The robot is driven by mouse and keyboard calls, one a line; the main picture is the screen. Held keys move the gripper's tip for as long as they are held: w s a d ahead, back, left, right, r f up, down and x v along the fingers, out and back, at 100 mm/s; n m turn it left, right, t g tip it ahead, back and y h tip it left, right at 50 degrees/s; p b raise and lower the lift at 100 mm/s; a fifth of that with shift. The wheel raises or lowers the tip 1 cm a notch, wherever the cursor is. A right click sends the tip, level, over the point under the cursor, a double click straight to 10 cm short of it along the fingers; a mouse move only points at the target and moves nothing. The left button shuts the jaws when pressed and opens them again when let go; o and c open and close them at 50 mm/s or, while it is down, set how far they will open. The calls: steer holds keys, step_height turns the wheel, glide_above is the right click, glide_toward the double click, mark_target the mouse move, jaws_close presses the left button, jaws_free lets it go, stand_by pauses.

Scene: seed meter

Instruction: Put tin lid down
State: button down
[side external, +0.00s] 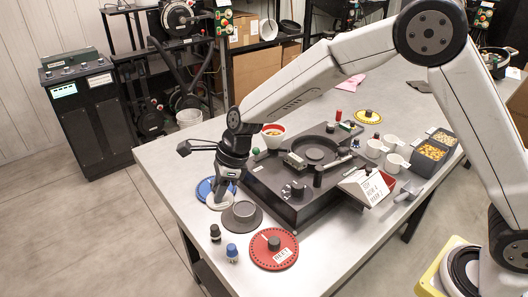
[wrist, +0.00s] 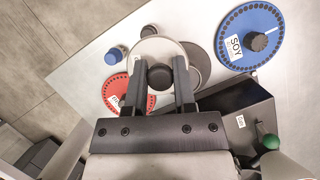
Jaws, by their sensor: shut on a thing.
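The tin lid is a pale round disc (side external: 219,203) with a dark knob, seen in the side view below my gripper (side external: 221,192). In the wrist view my gripper (wrist: 158,72) is shut on the knob, one finger on each side, and the lid (wrist: 158,47) spans level beneath the fingers. The gap between lid and table is hard to tell.
A blue SOY plate (wrist: 238,36) lies beside the lid, and a red BEET plate (side external: 274,250) lies nearer the front. Black-topped (side external: 215,233) and blue-topped (side external: 232,253) small pieces stand at the table's left edge. A dark machine base (side external: 290,200) fills the middle.

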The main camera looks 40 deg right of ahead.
steer(key=w+a+f, duration=0.1)
steer(key=w+f, duration=0.1)
steer(key=w, duration=0.2)
glide_above(193, 217)
steer(key=s+d, duration=0.2)
step_height(193, 217, down, 4)
steer(key=shift+w+a+f, duration=0.1)
steer(key=shift+w+a, duration=0.05)
steer(key=shift+w+a+f, duration=0.15)
steer(key=shift+w+f, duration=0.2)
steer(key=shift+f, duration=0.05)
steer(key=shift+w+f, duration=0.2)
steer(key=shift+f, duration=1.65)
steer(key=shift+f, duration=0.15)
steer(key=shift+c, duration=2.2)
jaws_free()
